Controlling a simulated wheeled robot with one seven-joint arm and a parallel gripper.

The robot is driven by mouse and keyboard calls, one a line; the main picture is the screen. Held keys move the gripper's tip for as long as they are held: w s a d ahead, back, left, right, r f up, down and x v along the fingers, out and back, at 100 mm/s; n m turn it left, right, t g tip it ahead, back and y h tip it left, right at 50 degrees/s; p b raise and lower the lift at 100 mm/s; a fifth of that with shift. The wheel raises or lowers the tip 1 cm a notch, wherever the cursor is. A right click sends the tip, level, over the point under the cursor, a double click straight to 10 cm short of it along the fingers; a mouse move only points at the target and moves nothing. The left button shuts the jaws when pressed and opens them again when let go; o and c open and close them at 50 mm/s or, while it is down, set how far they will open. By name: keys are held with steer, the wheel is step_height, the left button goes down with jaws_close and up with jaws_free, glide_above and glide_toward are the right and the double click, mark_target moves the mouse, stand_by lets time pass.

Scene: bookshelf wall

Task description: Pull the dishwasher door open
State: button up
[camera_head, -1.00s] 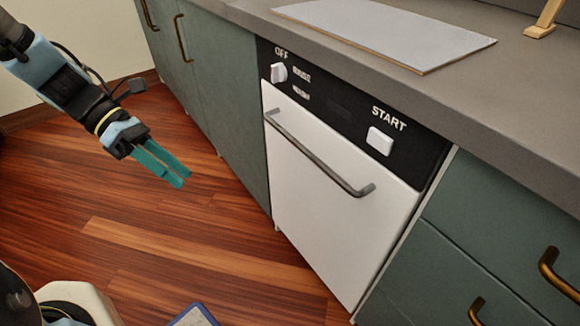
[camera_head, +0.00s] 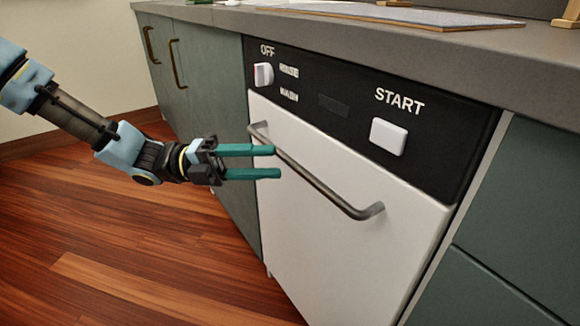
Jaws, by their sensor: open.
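The white dishwasher door (camera_head: 335,235) is shut below a black control panel (camera_head: 345,110). A grey bar handle (camera_head: 320,184) crosses the upper part of the door, slanting down to the right. My gripper (camera_head: 279,162) is open, with its teal fingers pointing right. The upper fingertip overlaps the left part of the handle in the picture, and the lower one shows in front of the door below it. I cannot tell whether the fingers touch the handle. Nothing is seen between the fingers.
The panel carries a white knob (camera_head: 263,75) and a START button (camera_head: 388,136). A grey countertop (camera_head: 440,50) overhangs the dishwasher. Green cabinets stand at left (camera_head: 210,80) and right (camera_head: 520,200). The wooden floor (camera_head: 120,260) in front is clear.

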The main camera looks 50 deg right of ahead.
mark_target(290, 159)
steer(key=shift+b+x, duration=0.45)
steer(key=shift+x, duration=2.1)
jaws_close()
